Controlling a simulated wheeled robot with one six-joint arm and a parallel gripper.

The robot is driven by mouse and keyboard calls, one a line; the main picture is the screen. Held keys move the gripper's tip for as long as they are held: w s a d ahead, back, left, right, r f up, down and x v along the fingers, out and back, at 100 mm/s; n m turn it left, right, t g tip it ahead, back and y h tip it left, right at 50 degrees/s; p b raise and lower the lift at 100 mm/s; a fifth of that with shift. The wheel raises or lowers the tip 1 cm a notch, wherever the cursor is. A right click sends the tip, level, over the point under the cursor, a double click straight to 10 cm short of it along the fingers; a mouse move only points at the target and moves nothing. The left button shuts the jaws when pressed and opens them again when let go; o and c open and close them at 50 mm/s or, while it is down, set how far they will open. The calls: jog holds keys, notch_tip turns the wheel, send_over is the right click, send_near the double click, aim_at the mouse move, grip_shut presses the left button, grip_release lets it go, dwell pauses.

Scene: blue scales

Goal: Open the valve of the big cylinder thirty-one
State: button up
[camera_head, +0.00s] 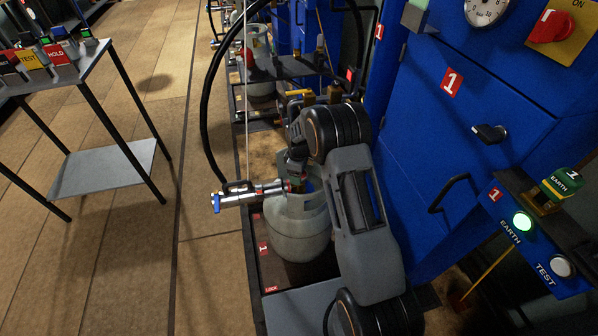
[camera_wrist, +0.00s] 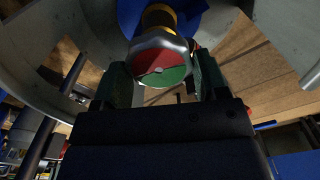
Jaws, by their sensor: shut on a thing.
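A big grey cylinder (camera_head: 297,232) stands upright in a dark tray marked 1, in the middle of the head view. I read no thirty-one on it. Its valve knob (camera_wrist: 158,52) shows in the wrist view, with a round face, part red and part green. My gripper (camera_wrist: 160,78) has a dark green finger on each side of the knob and is shut on it. In the head view my gripper (camera_head: 296,170) reaches down to the cylinder's top, and my arm hides part of the cylinder and the knob.
A silver fitting with a blue lever (camera_head: 232,196) sticks out left of the cylinder top. A blue cabinet (camera_head: 450,150) marked 1 stands right, with a lit EARTH lamp (camera_head: 522,221). More cylinders (camera_head: 262,85) stand behind. A table (camera_head: 85,65) is at left; open floor (camera_head: 190,150) lies between.

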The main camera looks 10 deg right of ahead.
jog(key=shift+n, duration=1.3)
jog(key=o, duration=0.9)
notch_tip(320, 180, up, 14)
jog(key=p, duration=0.2)
jog(key=shift+s+f+p, duration=0.1)
jog(key=shift+p, duration=0.3)
